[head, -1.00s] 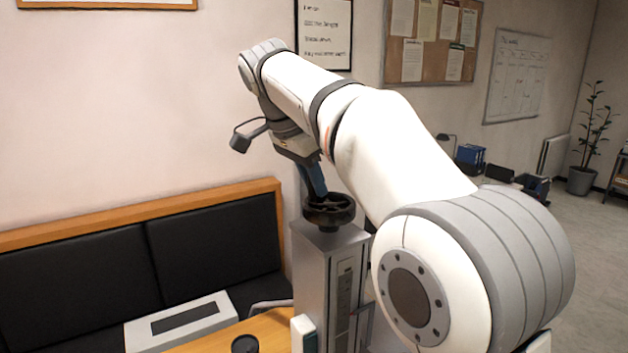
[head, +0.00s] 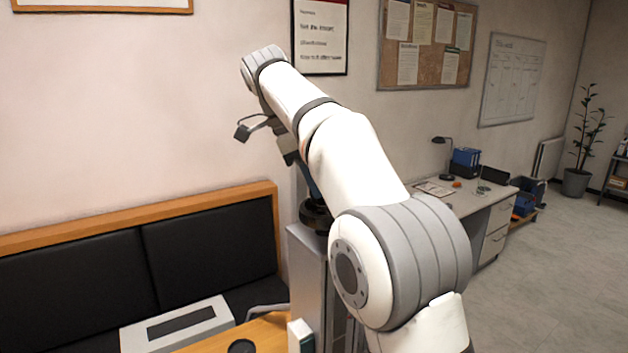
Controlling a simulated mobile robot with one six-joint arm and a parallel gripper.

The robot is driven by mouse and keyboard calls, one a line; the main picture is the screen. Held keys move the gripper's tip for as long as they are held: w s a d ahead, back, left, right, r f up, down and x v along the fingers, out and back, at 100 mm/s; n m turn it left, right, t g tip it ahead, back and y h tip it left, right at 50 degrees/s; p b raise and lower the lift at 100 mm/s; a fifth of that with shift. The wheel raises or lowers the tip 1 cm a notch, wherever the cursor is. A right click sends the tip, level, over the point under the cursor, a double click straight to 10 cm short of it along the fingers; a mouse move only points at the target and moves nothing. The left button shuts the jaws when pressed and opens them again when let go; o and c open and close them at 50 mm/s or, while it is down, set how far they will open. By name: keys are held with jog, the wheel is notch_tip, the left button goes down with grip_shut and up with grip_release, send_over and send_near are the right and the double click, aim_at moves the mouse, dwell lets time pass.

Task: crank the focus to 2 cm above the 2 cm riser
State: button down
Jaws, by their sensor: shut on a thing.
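The black handwheel (head: 314,214) sits on top of the laser marker's grey column (head: 307,262), right of the bench. My gripper (head: 312,192) reaches down to the wheel from above, with its blue fingers at the wheel's upper side. It is shut on the handwheel, though my arm hides part of the fingers and the wheel's right side. The wheel's crank knob cannot be made out. The laser head, the focus point and the 2 cm riser cannot be made out in this view; no height reading is legible.
A wooden table (head: 268,332) at the bottom carries a black round thing (head: 241,347). A grey box (head: 176,325) with a dark panel is beside it. A black bench (head: 205,250) stands along the wall. A desk (head: 470,205) stands behind my arm at right, with open floor beyond.

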dwell(0.4)
jog(key=c, duration=1.3)
grip_release()
